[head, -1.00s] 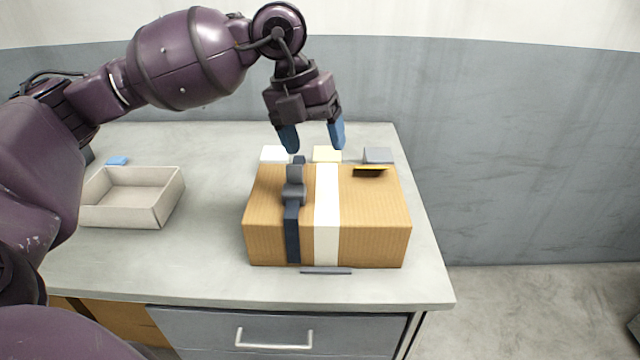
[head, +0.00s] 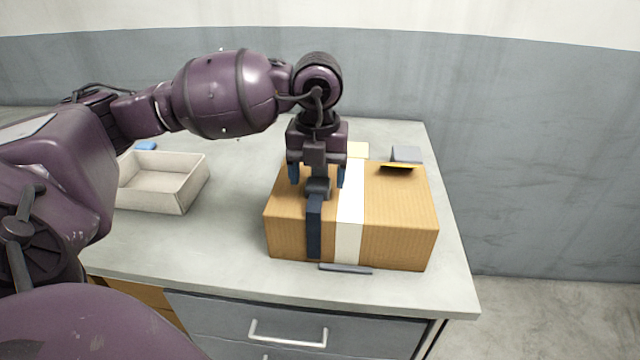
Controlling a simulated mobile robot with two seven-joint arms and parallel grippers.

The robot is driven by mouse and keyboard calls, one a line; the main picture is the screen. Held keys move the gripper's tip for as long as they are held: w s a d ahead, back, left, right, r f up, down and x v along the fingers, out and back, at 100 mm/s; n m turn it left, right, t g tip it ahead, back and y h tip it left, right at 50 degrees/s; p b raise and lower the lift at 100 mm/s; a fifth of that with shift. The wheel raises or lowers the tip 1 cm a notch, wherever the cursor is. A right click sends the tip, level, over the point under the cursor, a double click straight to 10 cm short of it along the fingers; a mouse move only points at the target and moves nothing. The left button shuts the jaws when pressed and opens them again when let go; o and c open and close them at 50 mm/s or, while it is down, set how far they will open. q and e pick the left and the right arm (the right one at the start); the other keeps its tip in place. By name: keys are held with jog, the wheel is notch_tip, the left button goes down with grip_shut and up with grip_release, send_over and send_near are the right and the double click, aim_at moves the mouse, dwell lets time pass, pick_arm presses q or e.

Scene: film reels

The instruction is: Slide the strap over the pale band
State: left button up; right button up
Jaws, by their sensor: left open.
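A wooden box (head: 400,228) stands on the worktop with a pale band (head: 350,226) running over its top and down its front. The dark strap (head: 314,228) lies around the box just left of the band, beside it and not over it. A grey buckle (head: 318,188) sits on the strap on top of the box. My left gripper (head: 318,178) points down over the box with its blue fingers apart, one on each side of the buckle. Whether the fingers touch it I cannot tell. My gripper hides the strap's far part. My right gripper is not in view.
An empty open tray (head: 165,182) stands to the left, with a small blue block (head: 145,146) behind it. A yellow-edged dark piece (head: 397,167) lies on the box top. A dark bar (head: 345,269) lies in front.

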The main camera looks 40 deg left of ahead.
pick_arm(q)
jog(key=shift+f, duration=1.1)
jog(key=shift+c, duration=0.3)
jog(key=c, duration=1.2)
